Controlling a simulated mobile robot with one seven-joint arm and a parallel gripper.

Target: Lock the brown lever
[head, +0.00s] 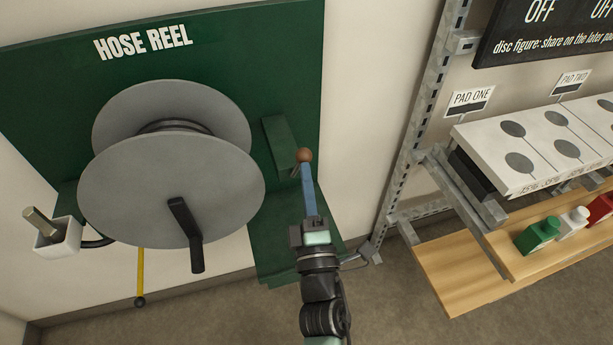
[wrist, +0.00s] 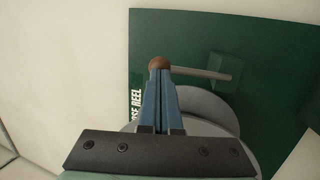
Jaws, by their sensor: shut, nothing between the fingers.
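The brown lever shows as a round brown knob (head: 304,156) just beyond my fingertips in the head view. In the wrist view the knob (wrist: 158,63) sits at the tips of the fingers, and a thin grey rod runs from it to the right toward the green board. My gripper (head: 308,172) has blue fingers that are shut together with nothing between them; it also shows in the wrist view (wrist: 160,78). The fingertips overlap the knob's lower edge in the picture; I cannot tell whether they touch it. The rod is mostly hidden in the head view.
The grey hose reel (head: 170,165) with a dark crank handle (head: 186,230) stands left of my gripper on the green board (head: 290,50). A metal rack post (head: 415,130) and a wooden shelf (head: 465,275) stand to the right. Bare wall lies between.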

